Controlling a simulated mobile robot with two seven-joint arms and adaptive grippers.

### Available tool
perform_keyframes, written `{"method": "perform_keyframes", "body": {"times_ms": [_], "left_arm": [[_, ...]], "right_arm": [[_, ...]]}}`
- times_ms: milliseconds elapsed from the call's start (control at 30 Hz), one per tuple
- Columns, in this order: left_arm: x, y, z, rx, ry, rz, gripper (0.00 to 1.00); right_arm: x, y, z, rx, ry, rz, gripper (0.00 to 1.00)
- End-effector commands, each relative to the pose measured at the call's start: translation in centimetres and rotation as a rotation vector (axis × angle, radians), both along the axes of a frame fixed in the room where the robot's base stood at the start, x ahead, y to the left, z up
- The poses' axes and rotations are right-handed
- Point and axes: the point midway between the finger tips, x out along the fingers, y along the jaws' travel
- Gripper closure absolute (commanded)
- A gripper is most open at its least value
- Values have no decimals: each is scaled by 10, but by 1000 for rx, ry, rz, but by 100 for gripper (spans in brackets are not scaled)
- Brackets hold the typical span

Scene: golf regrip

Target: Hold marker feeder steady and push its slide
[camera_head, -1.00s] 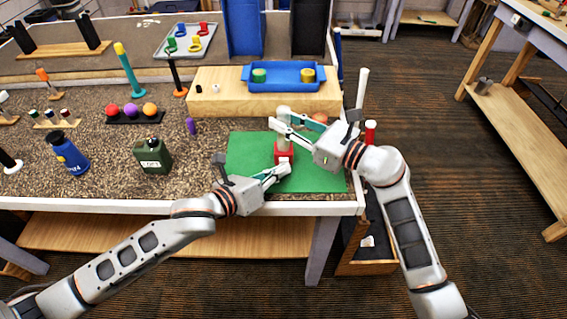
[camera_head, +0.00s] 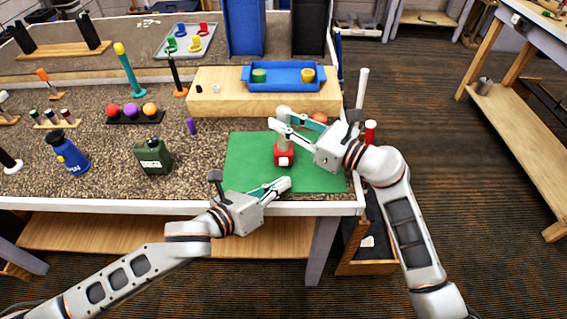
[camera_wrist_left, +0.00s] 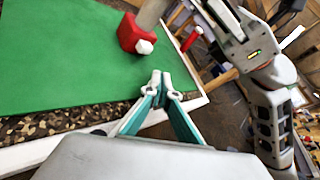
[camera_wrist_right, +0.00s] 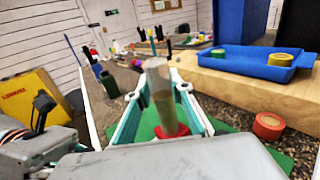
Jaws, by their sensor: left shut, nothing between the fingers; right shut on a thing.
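The marker feeder has a red base (camera_head: 284,153) with a white slide knob (camera_head: 284,161) on its front face and a pale upright tube (camera_head: 284,136). It stands upright on the green mat (camera_head: 243,160). The red base also shows in the left wrist view (camera_wrist_left: 137,36), with the white knob (camera_wrist_left: 145,47) facing my left gripper. My right gripper (camera_head: 276,118) is shut on the tube; the right wrist view shows the tube (camera_wrist_right: 160,95) between its fingers. My left gripper (camera_head: 287,184) is shut and empty, in front of the feeder and apart from the knob.
A wooden block (camera_head: 225,103) behind the mat carries a blue tray (camera_head: 287,86) with green and yellow pieces. A purple marker (camera_head: 191,126), a green canteen (camera_head: 153,157) and a blue bottle (camera_head: 67,153) stand to the left.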

Motion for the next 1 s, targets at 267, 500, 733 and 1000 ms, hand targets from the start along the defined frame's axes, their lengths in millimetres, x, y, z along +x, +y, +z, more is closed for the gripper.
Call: {"method": "perform_keyframes", "body": {"times_ms": [267,500,733,1000], "left_arm": [[-22,0,-1,1,1,0,100],[-24,0,0,0,0,0,100],[-23,0,0,0,0,0,100],[-23,0,0,0,0,0,100]], "right_arm": [[0,0,0,0,0,0,100],[0,0,0,0,0,0,100],[0,0,0,0,0,0,100],[0,0,0,0,0,0,74]]}}
